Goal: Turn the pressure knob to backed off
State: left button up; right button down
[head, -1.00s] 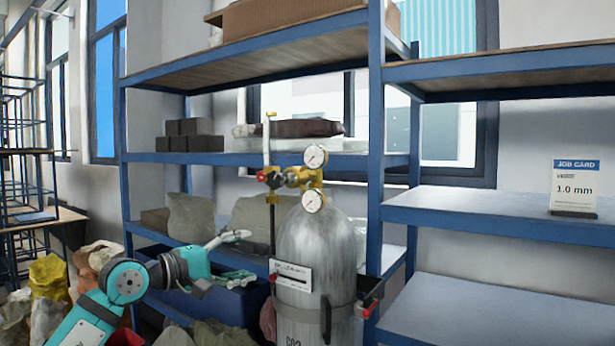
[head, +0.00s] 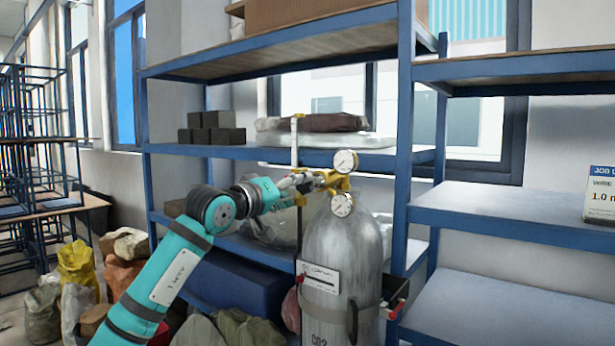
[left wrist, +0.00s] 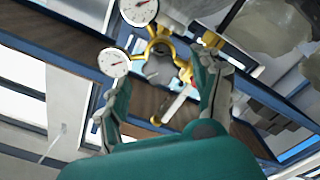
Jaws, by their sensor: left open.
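The grey CO2 cylinder (head: 340,250) stands upright in front of the shelf, with a yellow brass regulator (head: 335,180) on top. An upper gauge (head: 345,162) and a lower gauge (head: 342,204) sit on the regulator. My left gripper (head: 300,182) is at the regulator's left side and covers the pressure knob in the head view. In the left wrist view, my left gripper (left wrist: 163,98) is open, its fingers spread. A dark grey rounded part (left wrist: 158,70), likely the knob, lies just beyond and between the fingertips. I cannot tell its setting, or whether the fingers touch it. My right gripper is not in view.
An upright flow tube (head: 297,140) stands close to the left gripper. The blue shelf post (head: 403,130) is right of the cylinder. Dark blocks (head: 212,120) sit on the middle shelf. A job card (head: 601,200) stands on the right shelf. Sacks (head: 85,265) lie at lower left.

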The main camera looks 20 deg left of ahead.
aim_at(304, 185)
pick_arm(q)
jog(key=p+x, duration=0.1)
jog(key=x, duration=0.3)
jog(key=shift+w+d+r, duration=0.1)
jog(key=shift+w+r, duration=0.05)
jog(key=shift+w+d+p, duration=0.1)
jog(key=shift+w+p, duration=0.25)
jog(key=shift+w, duration=0.1)
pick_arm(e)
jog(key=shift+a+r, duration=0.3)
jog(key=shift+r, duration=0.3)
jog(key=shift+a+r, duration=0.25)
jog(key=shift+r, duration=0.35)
pick_arm(q)
jog(key=c, duration=1)
jog(key=shift+f, duration=0.2)
jog(key=shift+c, duration=1.2)
jog(key=shift+w+d+f, duration=0.1)
jog(key=shift+w, duration=0.05)
jog(key=shift+c, duration=0.3)
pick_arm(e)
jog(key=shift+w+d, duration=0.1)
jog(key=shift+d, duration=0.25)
pick_arm(q)
jog(key=shift+w+f, duration=0.1)
jog(key=shift+f, duration=0.05)
jog(key=shift+c, duration=0.3)
